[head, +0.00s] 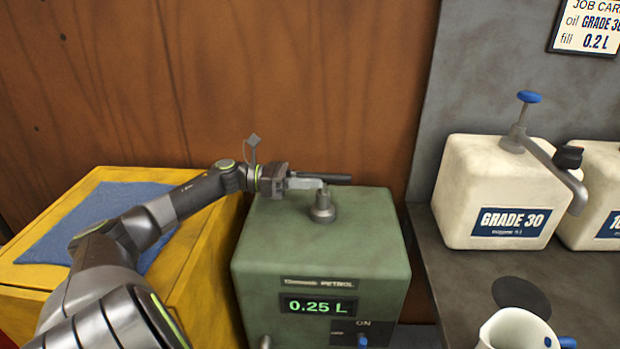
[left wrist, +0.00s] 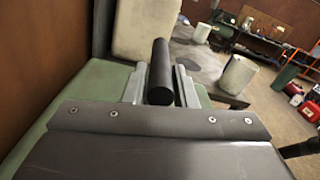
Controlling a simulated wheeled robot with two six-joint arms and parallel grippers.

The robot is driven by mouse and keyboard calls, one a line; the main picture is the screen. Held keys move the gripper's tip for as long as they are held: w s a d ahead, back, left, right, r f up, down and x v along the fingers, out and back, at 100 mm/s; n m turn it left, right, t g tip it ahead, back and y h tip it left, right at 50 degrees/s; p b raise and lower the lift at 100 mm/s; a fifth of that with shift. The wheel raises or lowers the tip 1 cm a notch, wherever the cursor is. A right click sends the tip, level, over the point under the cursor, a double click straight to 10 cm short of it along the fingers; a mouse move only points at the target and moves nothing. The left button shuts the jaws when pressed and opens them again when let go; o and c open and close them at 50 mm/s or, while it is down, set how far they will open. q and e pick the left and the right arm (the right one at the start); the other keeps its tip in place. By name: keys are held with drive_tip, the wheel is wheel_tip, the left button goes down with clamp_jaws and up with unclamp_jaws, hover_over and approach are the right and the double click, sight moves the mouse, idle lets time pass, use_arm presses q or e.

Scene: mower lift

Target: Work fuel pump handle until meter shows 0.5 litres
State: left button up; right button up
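The green fuel pump (head: 320,240) has a lit meter (head: 318,306) that reads 0.25 L, under a label ending in PETROL. Its black handle (head: 325,176) lies roughly level above a short grey post (head: 322,208) on top of the pump. My left gripper (head: 303,183) reaches in from the left at the handle. In the left wrist view the black handle (left wrist: 160,72) lies between the two fingers, which sit close against both its sides. My right gripper is not in view.
A yellow cabinet (head: 200,215) with a blue cloth (head: 60,235) stands at left. A dark bench at right holds a GRADE 30 oil container (head: 490,175) with a blue-topped pump, a second container and a white jug (head: 515,332). A brown wall is behind.

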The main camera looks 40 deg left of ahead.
use_arm(q)
drive_tip(key=shift+o, duration=1.4)
drive_tip(key=shift+w, duration=0.1)
drive_tip(key=b+v, duration=0.1)
drive_tip(key=v, duration=1.6)
drive_tip(key=shift+a, duration=0.2)
